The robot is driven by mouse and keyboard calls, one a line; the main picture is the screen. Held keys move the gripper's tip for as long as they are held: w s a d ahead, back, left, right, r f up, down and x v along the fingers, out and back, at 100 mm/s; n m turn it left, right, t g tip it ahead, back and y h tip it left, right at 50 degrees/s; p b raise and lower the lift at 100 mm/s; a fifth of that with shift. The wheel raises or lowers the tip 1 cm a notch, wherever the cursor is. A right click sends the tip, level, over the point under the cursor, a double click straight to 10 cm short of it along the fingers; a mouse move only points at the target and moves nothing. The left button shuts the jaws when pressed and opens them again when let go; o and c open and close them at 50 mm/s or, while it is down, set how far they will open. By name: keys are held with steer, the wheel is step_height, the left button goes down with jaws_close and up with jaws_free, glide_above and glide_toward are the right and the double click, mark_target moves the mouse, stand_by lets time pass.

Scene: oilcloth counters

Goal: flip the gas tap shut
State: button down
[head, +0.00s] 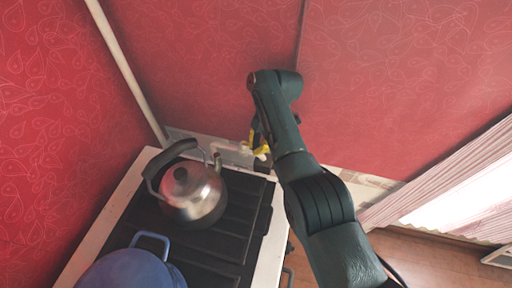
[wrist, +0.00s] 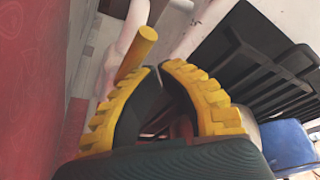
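The gas tap's yellow lever (wrist: 138,52) shows as a short round bar in the wrist view, standing just beyond my fingertips and slightly to the left. A pale pipe runs behind it. My gripper (wrist: 160,68) has dark fingers with yellow ridged pads; their tips meet or nearly meet, with nothing visible between them. I cannot tell whether a finger touches the lever. In the head view, yellow parts (head: 260,152) show beside my arm behind the stove, but lever and finger pads are hard to tell apart there. The tap's body is mostly hidden.
A steel kettle (head: 190,197) stands on the black-grated stove (head: 232,228), close to the left of my gripper. A blue pot (head: 125,272) sits at the stove's near end. Red patterned walls (head: 200,50) close in behind. A curtained window (head: 450,190) is at right.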

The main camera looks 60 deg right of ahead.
steer(key=shift+s+r+p, duration=0.1)
steer(key=shift+s+p, duration=0.05)
steer(key=shift+p, duration=0.15)
step_height(320, 180, up, 10)
steer(key=p, duration=0.9)
steer(key=shift+a, duration=0.2)
